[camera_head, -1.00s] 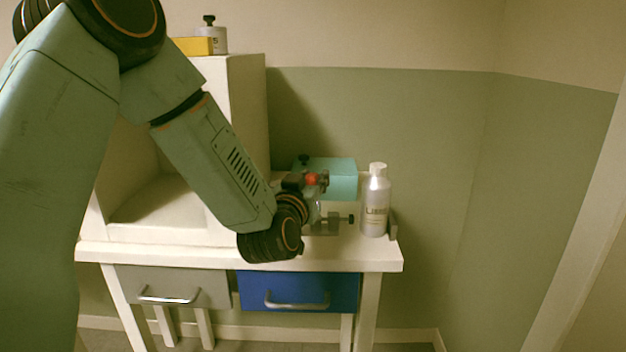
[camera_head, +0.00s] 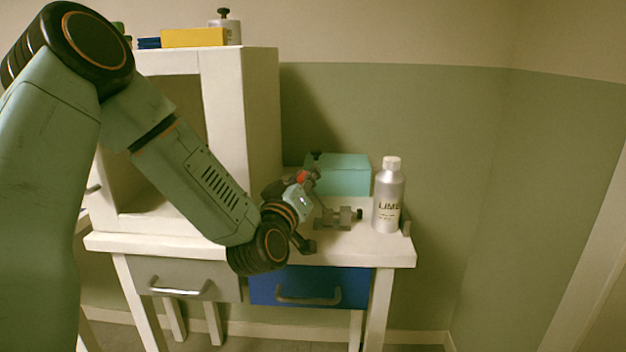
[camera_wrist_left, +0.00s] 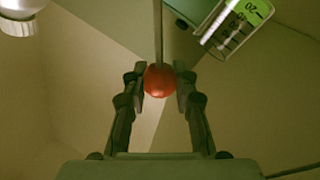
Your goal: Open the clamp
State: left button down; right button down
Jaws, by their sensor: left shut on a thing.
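The red knob (camera_head: 302,176) shows at my left gripper (camera_head: 300,185) above the white bench. In the left wrist view the red knob (camera_wrist_left: 160,80) sits on the end of a thin grey rod, between the two dark fingertips of my left gripper (camera_wrist_left: 160,77). The fingers are shut on it. A grey metal clamp-like fixture (camera_head: 338,218) with a dark screw knob stands on the bench just right of the gripper. My wrist hides how the rod joins it. My right gripper is in neither view.
A silver LIME bottle (camera_head: 388,203) stands right of the fixture, and a teal box (camera_head: 343,174) behind it. A white cabinet (camera_head: 262,130) rises behind my arm. A graduated vessel (camera_wrist_left: 236,25) with a green label is close by in the wrist view. Drawer handles (camera_head: 308,297) project in front.

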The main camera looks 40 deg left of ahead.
pick_arm(q)
jog(key=shift+s+a+f+n+b, duration=0.3)
jog(key=shift+a+f+n+b, duration=0.15)
jog(key=shift+n, duration=0.55)
jog(key=shift+y, duration=0.4)
jog(key=c, duration=1)
grip_release()
jog(key=shift+a, duration=0.1)
jog(key=shift+v, duration=3.8)
